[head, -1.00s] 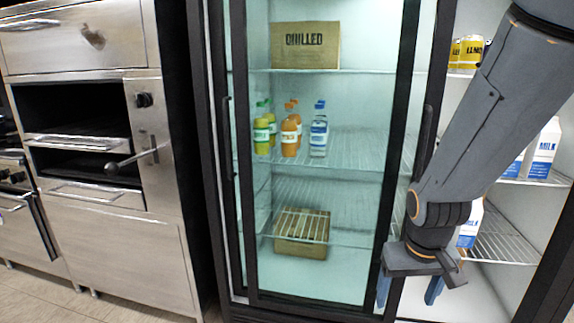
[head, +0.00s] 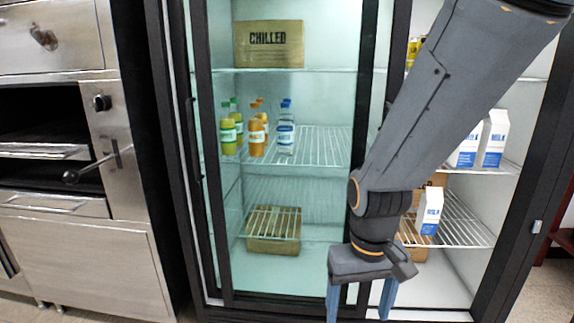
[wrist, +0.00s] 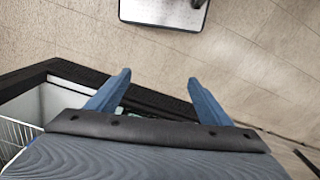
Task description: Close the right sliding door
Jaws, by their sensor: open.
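The right sliding door (head: 328,98) is a black-framed glass panel on the upright chiller. It stands slid to the left, over the left half, so the right half of the chiller is open. A dark vertical handle (head: 190,138) shows at the left side of the glass. The right edge of the door is partly hidden behind my arm. My gripper (head: 360,300) points down in front of the chiller, low near the door's right edge. Its blue fingers are apart and empty. They also show spread in the wrist view (wrist: 158,78), above the floor and the chiller's dark edge.
Milk cartons (head: 493,140) stand on wire shelves in the open right half. Bottles (head: 257,130) and a CHILLED box (head: 268,45) show behind the glass. A steel oven unit (head: 85,250) stands at left.

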